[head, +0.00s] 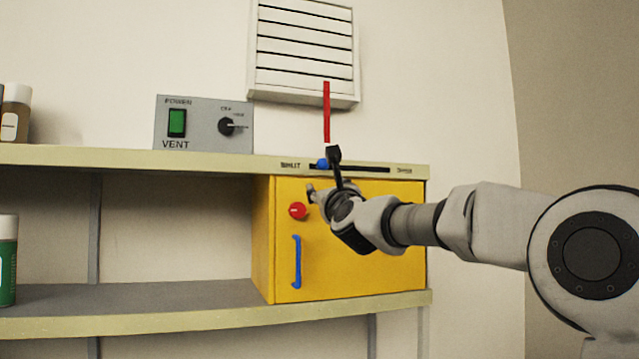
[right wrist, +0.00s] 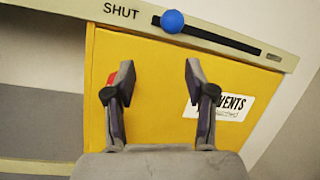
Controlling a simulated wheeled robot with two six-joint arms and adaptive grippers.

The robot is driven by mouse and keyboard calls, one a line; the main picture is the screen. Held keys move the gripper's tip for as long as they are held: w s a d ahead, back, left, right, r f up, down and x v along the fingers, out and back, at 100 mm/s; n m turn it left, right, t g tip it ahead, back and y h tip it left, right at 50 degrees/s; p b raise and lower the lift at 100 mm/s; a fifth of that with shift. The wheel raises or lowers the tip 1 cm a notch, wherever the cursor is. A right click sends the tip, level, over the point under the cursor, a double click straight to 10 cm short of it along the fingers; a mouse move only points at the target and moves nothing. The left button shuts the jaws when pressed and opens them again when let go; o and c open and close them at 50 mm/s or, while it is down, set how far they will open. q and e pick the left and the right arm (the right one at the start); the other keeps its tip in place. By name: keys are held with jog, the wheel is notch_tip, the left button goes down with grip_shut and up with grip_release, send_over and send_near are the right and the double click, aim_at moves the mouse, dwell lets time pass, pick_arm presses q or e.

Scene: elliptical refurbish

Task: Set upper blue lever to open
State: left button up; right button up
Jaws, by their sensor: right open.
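The upper blue lever is a round blue knob (head: 322,163) in a dark horizontal slot (head: 365,168) on the upper shelf's front edge. The knob sits at the slot's left end, beside the word SHUT in the right wrist view, where the knob (right wrist: 172,21) shows clearly. My right gripper (head: 323,173) is open and empty in front of the yellow cabinet's top. In the right wrist view, its fingers (right wrist: 160,72) are spread, with the knob beyond and above the gap between them. No contact shows. My left gripper is out of view.
The yellow cabinet (head: 350,275) carries a red knob (head: 298,210), a blue vertical handle (head: 297,262) and a label (right wrist: 230,106). A grey vent control box (head: 204,125) stands on the shelf. A red strip (head: 326,110) hangs before the wall vent (head: 303,45). Bottles stand far left.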

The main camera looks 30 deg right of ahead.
aim_at(325, 166)
jog(key=shift+m, duration=0.5)
jog(key=w+d+r+p, duration=0.1)
jog(key=w+r+p, duration=0.3)
jog(key=w+d+r+p, duration=0.1)
jog(key=r+p, duration=0.1)
jog(key=shift+w+d, duration=0.3)
jog(key=shift+w, duration=0.1)
jog(key=shift+w+d, duration=0.1)
jog(key=shift+d, duration=0.1)
jog(key=shift+a, duration=0.15)
jog(key=c, duration=0.9)
jog(key=shift+s, duration=0.2)
grip_shut()
